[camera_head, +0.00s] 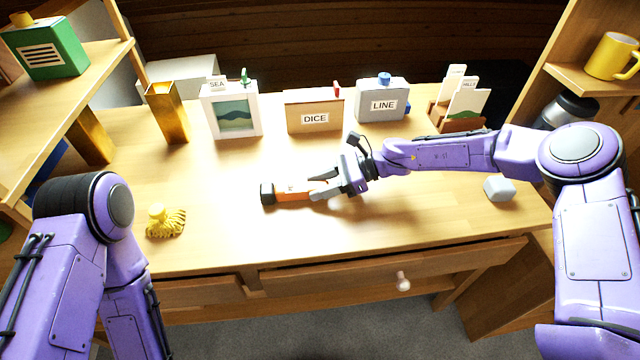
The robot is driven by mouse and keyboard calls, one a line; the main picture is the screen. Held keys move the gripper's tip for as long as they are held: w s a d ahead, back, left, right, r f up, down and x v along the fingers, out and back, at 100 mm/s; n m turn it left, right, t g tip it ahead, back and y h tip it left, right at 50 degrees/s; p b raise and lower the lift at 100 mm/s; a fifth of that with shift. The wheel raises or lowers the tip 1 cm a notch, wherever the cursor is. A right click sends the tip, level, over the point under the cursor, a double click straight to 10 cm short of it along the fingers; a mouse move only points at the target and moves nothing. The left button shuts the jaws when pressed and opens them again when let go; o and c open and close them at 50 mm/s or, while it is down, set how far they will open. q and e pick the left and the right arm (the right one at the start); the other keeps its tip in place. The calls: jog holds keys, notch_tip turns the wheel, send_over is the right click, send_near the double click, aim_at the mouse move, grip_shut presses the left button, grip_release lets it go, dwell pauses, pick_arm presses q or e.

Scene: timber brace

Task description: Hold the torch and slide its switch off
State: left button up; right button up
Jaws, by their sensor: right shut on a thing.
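The torch (291,193) is orange with a black head at its left end. It lies along the wooden table, or just above it; I cannot tell which. My right gripper (322,187) comes in from the right and is shut on the right end of the torch, hiding that end. The switch is too small to make out. My left arm is at the left edge, bent downward, and its gripper is out of view.
A SEA frame (231,110), DICE box (314,112), LINE box (382,101) and card holder (460,122) stand behind. The table's front middle is clear.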

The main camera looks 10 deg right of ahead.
dwell(0.4)
jog(key=o, duration=1.3)
jog(key=shift+o, duration=0.2)
jog(key=v, duration=1)
jog(key=shift+d, duration=0.25)
